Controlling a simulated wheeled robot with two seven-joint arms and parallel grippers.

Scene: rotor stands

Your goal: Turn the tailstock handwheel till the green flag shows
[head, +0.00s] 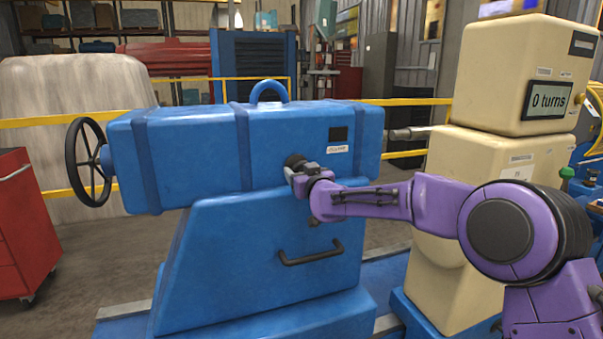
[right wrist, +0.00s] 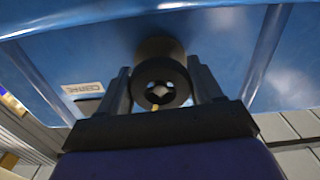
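The blue tailstock (head: 285,135) stands on a blue base, with its black spoked handwheel (head: 88,162) at the far left end. My right gripper (head: 298,170) is at a round black knob (head: 294,159) on the tailstock's near side, well away from the handwheel. In the right wrist view its two fingers lie on both sides of the knob (right wrist: 161,83) and seem to touch it. A small window (head: 338,134) on the tailstock is dark, with a white label below it; no green shows in it. My left gripper is out of view.
The cream headstock (head: 480,183) at the right carries a display (head: 548,100) reading "0 turns". A black handle (head: 311,255) sits on the blue base. A red cabinet (head: 25,230) stands at the left edge. Open floor lies between cabinet and base.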

